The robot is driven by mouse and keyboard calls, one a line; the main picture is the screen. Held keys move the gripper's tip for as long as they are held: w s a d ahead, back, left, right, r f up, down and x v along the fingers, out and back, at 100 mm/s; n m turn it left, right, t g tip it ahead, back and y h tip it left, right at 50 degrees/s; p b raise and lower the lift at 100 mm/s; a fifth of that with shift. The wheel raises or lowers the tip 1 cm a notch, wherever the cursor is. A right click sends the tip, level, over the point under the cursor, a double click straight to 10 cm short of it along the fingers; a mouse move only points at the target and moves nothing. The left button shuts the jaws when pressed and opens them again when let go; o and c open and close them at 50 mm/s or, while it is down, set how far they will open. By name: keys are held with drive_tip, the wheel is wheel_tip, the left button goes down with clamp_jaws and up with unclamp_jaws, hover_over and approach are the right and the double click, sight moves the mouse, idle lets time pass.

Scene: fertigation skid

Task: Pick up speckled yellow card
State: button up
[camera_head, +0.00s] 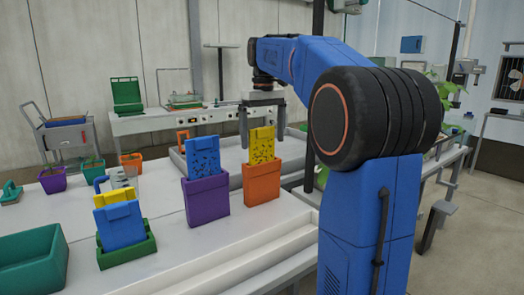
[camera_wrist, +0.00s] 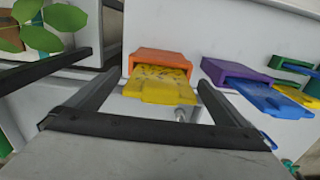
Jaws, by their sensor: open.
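The speckled yellow card (camera_head: 262,146) stands upright in an orange holder (camera_head: 261,184), its top half showing above the rim. In the wrist view the yellow card (camera_wrist: 160,87) sticks out of the orange holder (camera_wrist: 160,57) toward me. My gripper (camera_head: 262,138) is open, with its fingers pointing down at the left and right sides of the card's upper part. In the wrist view the fingers of my gripper (camera_wrist: 158,80) lie on both sides of the card, with gaps showing. The card's lower part is hidden in the holder.
A purple holder (camera_head: 208,201) with a speckled blue card (camera_head: 202,156) stands close to the left. Further left, a green holder (camera_head: 126,248) holds a plain blue card (camera_head: 120,224) and a yellow one. A green bin (camera_head: 32,262) stands at the front left. A grey tray lies behind.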

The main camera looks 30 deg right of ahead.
sight(262, 150)
drive_tip(key=shift+w+f, duration=0.15)
drive_tip(key=shift+f, duration=1.2)
drive_tip(key=shift+w+f, duration=0.1)
drive_tip(key=shift+f, duration=1.25)
drive_tip(key=c, duration=1.1)
